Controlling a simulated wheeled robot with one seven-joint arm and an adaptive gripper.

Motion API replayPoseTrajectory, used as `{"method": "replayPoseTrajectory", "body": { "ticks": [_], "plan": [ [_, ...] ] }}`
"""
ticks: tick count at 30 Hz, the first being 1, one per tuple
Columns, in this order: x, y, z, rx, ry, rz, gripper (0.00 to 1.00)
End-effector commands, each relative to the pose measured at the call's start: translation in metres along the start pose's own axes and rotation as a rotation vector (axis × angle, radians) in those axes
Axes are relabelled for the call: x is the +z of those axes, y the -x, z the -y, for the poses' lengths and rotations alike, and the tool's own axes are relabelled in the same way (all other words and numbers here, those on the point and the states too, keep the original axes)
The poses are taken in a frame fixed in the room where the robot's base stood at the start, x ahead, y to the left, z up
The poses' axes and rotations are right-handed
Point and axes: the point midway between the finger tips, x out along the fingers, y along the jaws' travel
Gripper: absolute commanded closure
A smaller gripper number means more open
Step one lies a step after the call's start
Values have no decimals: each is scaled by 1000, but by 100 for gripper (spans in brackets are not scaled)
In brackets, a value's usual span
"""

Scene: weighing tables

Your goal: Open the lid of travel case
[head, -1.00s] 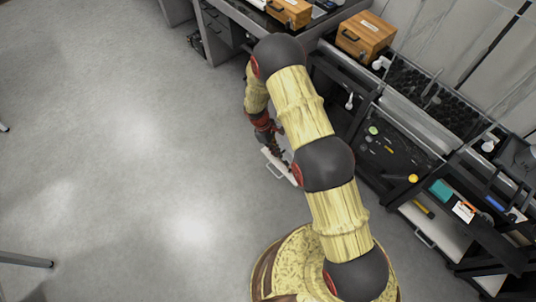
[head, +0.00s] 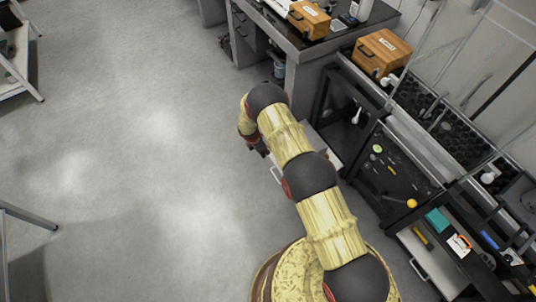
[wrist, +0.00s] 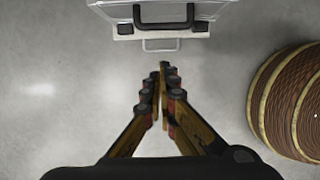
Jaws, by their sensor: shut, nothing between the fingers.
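A pale grey case with a black carry handle (wrist: 165,15) shows at the top edge of the wrist view, cut off by the frame. Dark fittings sit on its front at both sides of the handle. I take it for the travel case; its lid top is out of frame. A pale metal loop handle (wrist: 160,45) sticks out below it. My gripper (wrist: 164,72) is shut and empty, short of the loop and apart from the case. In the head view my gripper (head: 261,149) is low, left of the arm; the case is mostly hidden behind the arm.
Two wooden boxes with black handles stand at the back: one on the dark table (head: 309,19), one on the black bench (head: 381,52). A pulled-out white tray (head: 432,268) juts out at the lower right. The floor (head: 130,170) at left is clear.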

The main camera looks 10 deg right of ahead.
Motion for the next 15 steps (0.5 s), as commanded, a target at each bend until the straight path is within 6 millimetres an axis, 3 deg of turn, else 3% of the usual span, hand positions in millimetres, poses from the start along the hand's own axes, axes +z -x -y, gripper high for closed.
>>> {"method": "replayPoseTrajectory", "body": {
  "ticks": [15],
  "plan": [
    [-1,-94,2,-3,-5,-1,100]
  ]
}}
